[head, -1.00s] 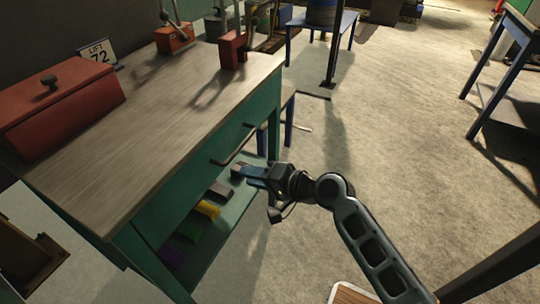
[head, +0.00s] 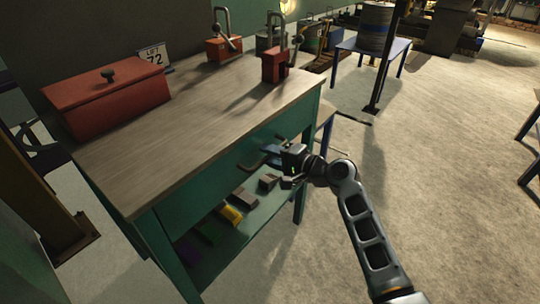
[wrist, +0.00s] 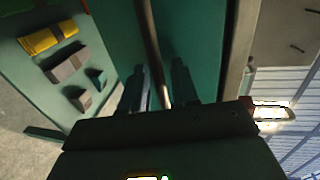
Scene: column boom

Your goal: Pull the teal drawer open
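The teal drawer (head: 207,192) sits under the wooden top of a teal workbench and looks closed, its front flush with the frame. Its dark bar handle (head: 247,167) stands out from the front. My gripper (head: 270,154) is at the right part of the handle, in front of the drawer. In the wrist view the handle (wrist: 149,40) runs between the two fingers of my gripper (wrist: 164,82), with the drawer front (wrist: 200,40) behind it. The fingers are apart, with gaps visible beside the bar. My gripper hides part of the handle in the head view.
A red toolbox (head: 105,103) and a red clamp block (head: 275,66) stand on the bench top (head: 200,120). Several coloured blocks, one yellow (head: 230,214), lie on the lower shelf. A blue table (head: 372,50) stands behind.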

